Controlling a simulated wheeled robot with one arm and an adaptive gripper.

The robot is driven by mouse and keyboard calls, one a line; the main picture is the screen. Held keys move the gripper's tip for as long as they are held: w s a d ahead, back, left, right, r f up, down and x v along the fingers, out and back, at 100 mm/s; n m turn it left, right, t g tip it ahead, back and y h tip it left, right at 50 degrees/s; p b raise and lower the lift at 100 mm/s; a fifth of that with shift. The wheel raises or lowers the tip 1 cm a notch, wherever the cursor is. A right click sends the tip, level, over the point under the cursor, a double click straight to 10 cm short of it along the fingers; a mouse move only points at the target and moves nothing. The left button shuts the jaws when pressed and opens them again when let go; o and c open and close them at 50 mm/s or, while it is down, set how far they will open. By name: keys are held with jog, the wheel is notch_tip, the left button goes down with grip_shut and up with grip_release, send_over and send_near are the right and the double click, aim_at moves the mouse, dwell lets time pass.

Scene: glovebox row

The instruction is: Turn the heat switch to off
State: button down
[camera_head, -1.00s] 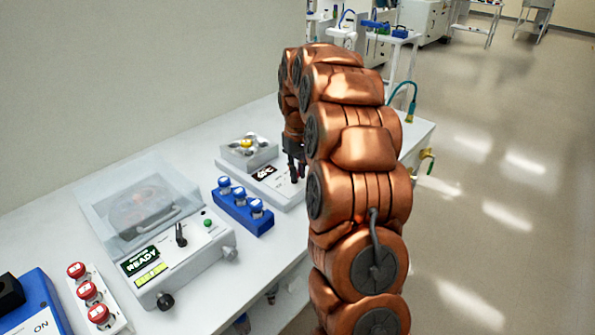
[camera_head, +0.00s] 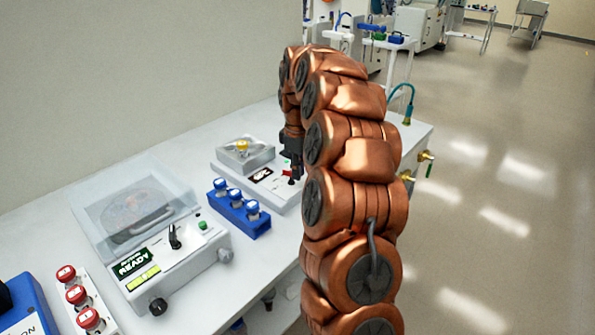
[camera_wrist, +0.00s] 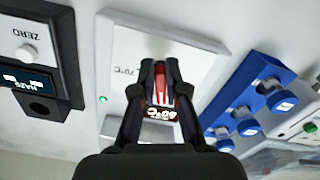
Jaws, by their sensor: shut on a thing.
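The heater unit (camera_head: 228,166) stands on the bench, a low white box with a small dark display (camera_head: 262,175) and a raised plate at its back. In the wrist view, its white panel (camera_wrist: 198,66) carries "°C" lettering and a small green light (camera_wrist: 103,99). The red heat switch (camera_wrist: 160,90) shows between my two dark fingers. My gripper (camera_wrist: 160,66) is shut on this red switch. In the head view, my gripper (camera_head: 291,168) is low over the unit's right part. The fingers hide the switch's sides and part of the display, so its exact setting cannot be told.
A rack of red-capped vials (camera_head: 97,298) is at lower left. A ZERO-button device (camera_wrist: 62,50) shows in the wrist view.

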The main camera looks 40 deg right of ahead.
jog(key=shift+w+n, duration=0.1)
jog(key=shift+n, duration=0.3)
jog(key=c, duration=1.2)
grip_release()
jog(key=shift+r, duration=0.15)
notch_tip(320, 180, up, 12)
